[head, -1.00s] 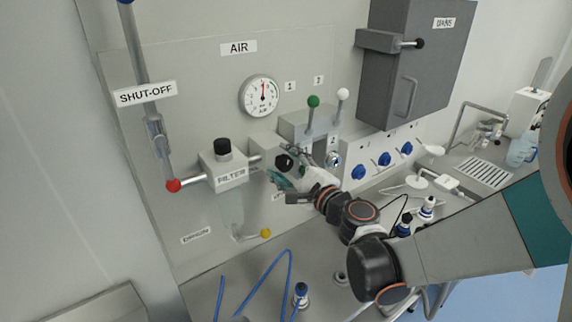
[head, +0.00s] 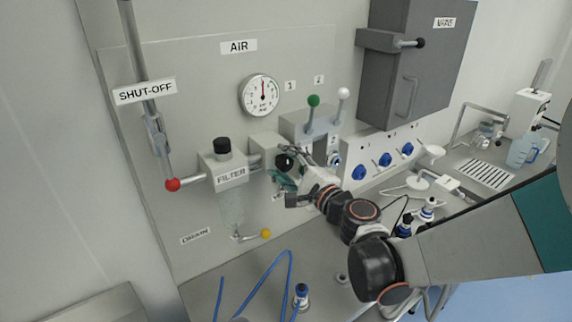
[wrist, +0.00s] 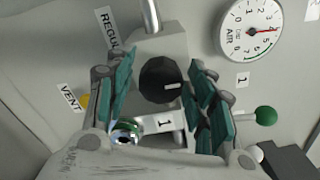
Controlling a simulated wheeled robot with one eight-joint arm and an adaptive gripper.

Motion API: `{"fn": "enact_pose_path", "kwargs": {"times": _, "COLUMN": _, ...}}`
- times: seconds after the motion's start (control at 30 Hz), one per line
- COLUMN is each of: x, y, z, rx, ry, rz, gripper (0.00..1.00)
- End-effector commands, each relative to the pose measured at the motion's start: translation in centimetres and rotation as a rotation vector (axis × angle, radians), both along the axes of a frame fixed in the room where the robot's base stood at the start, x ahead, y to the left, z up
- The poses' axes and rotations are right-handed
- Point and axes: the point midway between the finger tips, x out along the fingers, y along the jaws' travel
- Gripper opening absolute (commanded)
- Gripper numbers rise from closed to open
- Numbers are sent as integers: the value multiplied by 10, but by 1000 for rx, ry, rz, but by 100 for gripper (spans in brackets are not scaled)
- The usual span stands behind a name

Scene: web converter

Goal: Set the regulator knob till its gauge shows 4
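The regulator knob (wrist: 157,84) is black and round with a pale pointer line, on a grey block; in the head view the knob (head: 285,162) is partly behind my gripper. My gripper (wrist: 161,68) is open, one teal-padded finger on each side of the knob, with gaps visible between pads and knob. In the head view my gripper (head: 288,168) is at the regulator. The AIR gauge (head: 261,95) is a round white dial; its red needle points nearly straight up. The gauge (wrist: 251,29) looks turned in the wrist view, needle pointing right.
The filter (head: 229,170) is left of the regulator, with the red-tipped shut-off lever (head: 173,185) beyond it. Green (head: 313,101) and white (head: 343,94) knobbed levers stand to the right. A yellow drain knob (head: 266,233) and blue hose (head: 284,275) are below.

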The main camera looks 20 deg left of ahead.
Motion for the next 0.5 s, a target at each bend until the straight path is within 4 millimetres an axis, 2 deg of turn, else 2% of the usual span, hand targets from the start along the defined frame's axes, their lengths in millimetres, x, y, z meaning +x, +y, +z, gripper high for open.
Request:
{"fn": "enact_pose_path", "kwargs": {"times": 0.33, "x": -1, "y": -2, "z": 0, "rx": 1, "ry": 1, "rz": 0, "gripper": 54}}
{"fn": "enact_pose_path", "kwargs": {"times": 0.5, "x": -12, "y": -17, "z": 0, "rx": 1, "ry": 0, "rz": -4, "gripper": 54}}
